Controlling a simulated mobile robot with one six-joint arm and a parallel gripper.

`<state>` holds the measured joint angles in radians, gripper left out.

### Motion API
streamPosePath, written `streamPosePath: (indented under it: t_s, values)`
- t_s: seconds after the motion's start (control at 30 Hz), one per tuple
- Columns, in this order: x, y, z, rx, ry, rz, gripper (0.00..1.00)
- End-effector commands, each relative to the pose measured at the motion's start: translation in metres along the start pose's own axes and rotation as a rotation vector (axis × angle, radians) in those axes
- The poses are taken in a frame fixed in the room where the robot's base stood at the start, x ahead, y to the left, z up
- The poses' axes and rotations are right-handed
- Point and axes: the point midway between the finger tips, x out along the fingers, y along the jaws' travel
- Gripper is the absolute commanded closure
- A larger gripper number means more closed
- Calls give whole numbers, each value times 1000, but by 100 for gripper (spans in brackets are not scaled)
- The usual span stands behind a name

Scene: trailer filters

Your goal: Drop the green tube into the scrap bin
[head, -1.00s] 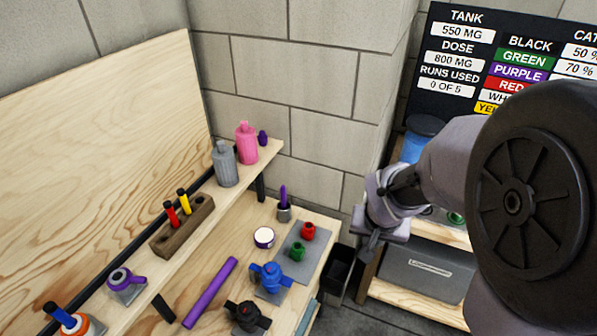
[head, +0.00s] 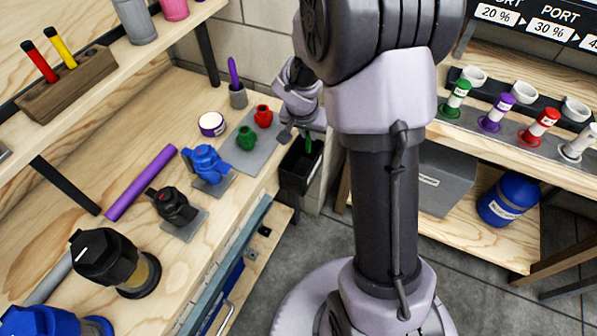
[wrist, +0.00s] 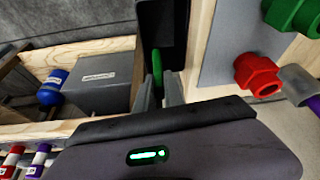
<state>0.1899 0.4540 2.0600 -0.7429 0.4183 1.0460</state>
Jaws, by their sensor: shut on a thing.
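In the wrist view my gripper (wrist: 160,92) is shut on the slim green tube (wrist: 157,66). The tube's upper part is hidden between the fingers. In the head view the green tube (head: 308,145) sticks down below the fingers, over the bin's opening. The bin's dark inside (wrist: 163,22) lies behind the tube in the wrist view. How far the tip is from the rim I cannot tell.
A grey plate (head: 262,150) with red (head: 263,116) and green (head: 246,138) fittings lies close left of the bin on the workbench. A grey box (head: 445,182) and a blue canister (head: 508,198) sit on the right unit's lower shelf. A wall is behind.

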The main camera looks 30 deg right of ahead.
Motion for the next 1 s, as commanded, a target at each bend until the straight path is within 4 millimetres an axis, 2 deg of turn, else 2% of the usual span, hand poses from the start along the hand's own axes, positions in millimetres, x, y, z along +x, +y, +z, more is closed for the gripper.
streamPosePath:
  t_s: [0.07, 0.27, 0.3, 0.4, 0.73, 0.87, 1.0]
  values:
    - [8, 0, 3, -2, 0, 0, 100]
    - [6, 0, 2, -2, 1, -1, 100]
    - [6, 0, 2, -2, 1, -1, 81]
    - [6, 0, 2, -2, 1, -1, 62]
    - [2, 0, 2, -1, 1, -1, 62]
    - [-27, -1, 0, -2, 3, -4, 62]
    - [-77, -1, -1, -2, 4, -4, 62]
